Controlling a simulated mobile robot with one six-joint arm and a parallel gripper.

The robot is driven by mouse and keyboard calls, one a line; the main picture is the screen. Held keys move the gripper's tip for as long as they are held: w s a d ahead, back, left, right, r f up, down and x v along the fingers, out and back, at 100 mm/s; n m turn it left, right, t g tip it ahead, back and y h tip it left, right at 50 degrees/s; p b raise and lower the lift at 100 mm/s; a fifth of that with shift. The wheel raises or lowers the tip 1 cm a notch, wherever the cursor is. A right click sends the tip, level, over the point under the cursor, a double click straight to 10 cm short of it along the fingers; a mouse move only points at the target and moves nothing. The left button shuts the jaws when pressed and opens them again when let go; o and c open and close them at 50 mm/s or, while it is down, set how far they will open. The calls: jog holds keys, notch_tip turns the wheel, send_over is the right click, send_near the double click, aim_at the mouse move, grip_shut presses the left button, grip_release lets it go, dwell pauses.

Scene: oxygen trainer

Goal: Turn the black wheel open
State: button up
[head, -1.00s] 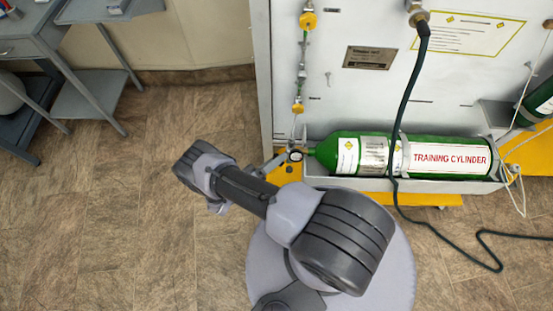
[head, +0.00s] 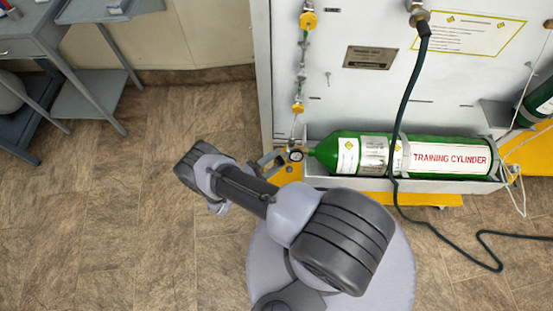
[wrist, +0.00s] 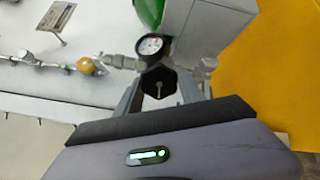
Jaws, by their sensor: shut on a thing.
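The black wheel (wrist: 157,82) is a small dark faceted knob at the middle of the wrist view, just below a round pressure gauge (wrist: 150,46). My gripper (wrist: 160,88) has one finger on each side of the wheel and is shut on it. In the head view my gripper (head: 274,157) reaches the valve end of the green training cylinder (head: 345,153), beside the white-faced gauge (head: 296,155). The wheel cannot be made out clearly there behind the fingers.
The cylinder lies in a grey tray against a white panel (head: 342,100) with yellow valves. A dark hose (head: 404,105) hangs across the cylinder onto the floor. A grey table (head: 85,100) stands at the left. The floor (head: 110,200) between is clear.

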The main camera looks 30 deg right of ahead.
jog(key=n, duration=0.4)
jog(key=shift+n, duration=0.3)
jog(key=n, duration=0.3)
jog(key=shift+s+f+n, duration=0.1)
jog(key=shift+n, duration=0.2)
jog(key=n, duration=0.4)
jog(key=shift+s+n, duration=0.1)
jog(key=shift+n, duration=2)
jog(key=o, duration=1.4)
jog(key=shift+c, duration=0.2)
